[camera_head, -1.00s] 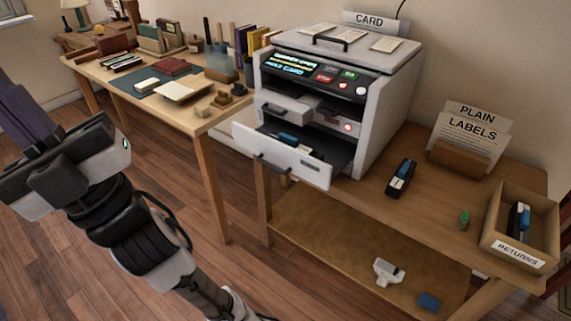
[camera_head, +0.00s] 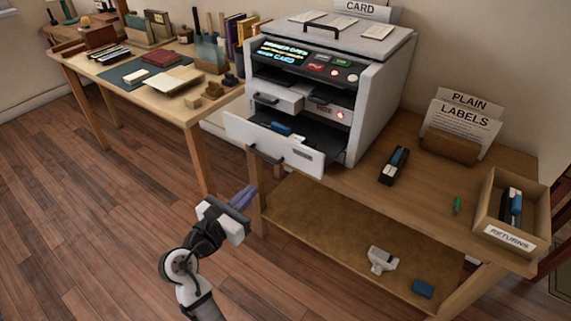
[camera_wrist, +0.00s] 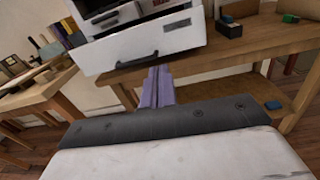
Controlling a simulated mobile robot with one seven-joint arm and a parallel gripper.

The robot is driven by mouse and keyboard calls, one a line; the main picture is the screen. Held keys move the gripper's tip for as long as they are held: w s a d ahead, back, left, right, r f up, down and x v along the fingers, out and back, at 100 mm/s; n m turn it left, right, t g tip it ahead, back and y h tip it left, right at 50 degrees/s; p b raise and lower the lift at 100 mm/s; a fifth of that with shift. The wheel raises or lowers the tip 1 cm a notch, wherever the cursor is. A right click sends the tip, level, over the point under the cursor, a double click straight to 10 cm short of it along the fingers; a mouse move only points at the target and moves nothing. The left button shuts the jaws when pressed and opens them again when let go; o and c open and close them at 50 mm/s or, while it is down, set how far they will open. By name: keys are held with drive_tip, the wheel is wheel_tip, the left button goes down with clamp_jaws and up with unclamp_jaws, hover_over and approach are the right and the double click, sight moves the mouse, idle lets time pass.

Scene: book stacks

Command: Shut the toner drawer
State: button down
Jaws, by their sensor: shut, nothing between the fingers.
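The printer (camera_head: 380,105) stands on the wooden table with its lower drawer (camera_head: 300,154) pulled out; a blue and black cartridge (camera_head: 281,128) lies in it. Its white front with a dark handle also shows in the wrist view (camera_wrist: 105,55). A smaller upper drawer (camera_head: 287,100) also sticks out a little. Neither drawer's label reads clearly. My gripper (camera_head: 250,190) is shut and empty, its purple fingers together below and left of the lower drawer's front, apart from it. In the wrist view the fingertips (camera_wrist: 160,70) point toward the area just under that front.
A black and blue cartridge (camera_head: 394,165) and a green piece (camera_head: 457,205) lie on the table right of the printer. The returns box (camera_head: 490,228) stands at the right end. A lower shelf (camera_head: 330,235) is under the table. A desk (camera_head: 165,103) is at left; floor is clear.

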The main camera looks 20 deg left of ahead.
approach(293, 157)
drive_tip(key=shift+h, duration=0.3)
drive_tip(key=x, duration=0.6)
drive_tip(key=shift+w+f, duration=0.1)
drive_tip(key=shift+w, duration=0.35)
drive_tip(key=p+x, duration=0.5)
drive_tip(key=x, duration=0.9)
drive_tip(key=shift+w, duration=0.2)
drive_tip(key=shift+d, duration=0.15)
drive_tip(key=shift+w, duration=0.1)
drive_tip(key=shift+p, duration=0.3)
